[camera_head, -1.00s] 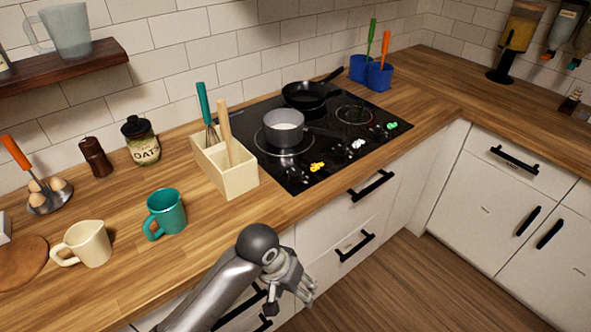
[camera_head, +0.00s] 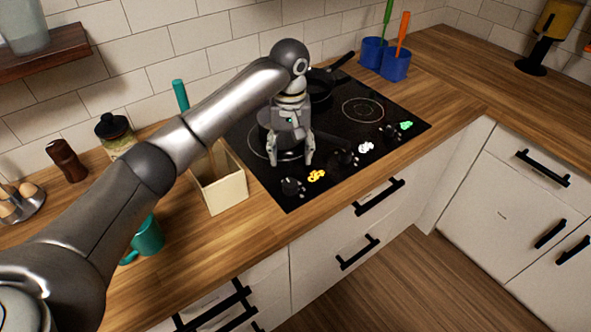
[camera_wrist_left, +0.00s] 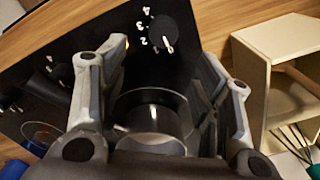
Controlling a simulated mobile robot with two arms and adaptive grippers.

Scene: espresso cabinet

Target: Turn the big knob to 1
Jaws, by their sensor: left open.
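Black knobs sit along the front edge of the black cooktop (camera_head: 330,182). The nearest knob (camera_head: 292,187) is at the left front corner; others are the middle knob (camera_head: 347,158) and far knob (camera_head: 390,133). My right gripper is not in view.
A grey pot (camera_wrist_left: 150,112) shows between my left fingers, largely hidden by them in the head view. A black pan (camera_head: 322,85) is behind. A wooden utensil box (camera_head: 225,192) stands left of the cooktop. Yellow (camera_head: 316,176), white and green marks lie beside the knobs.

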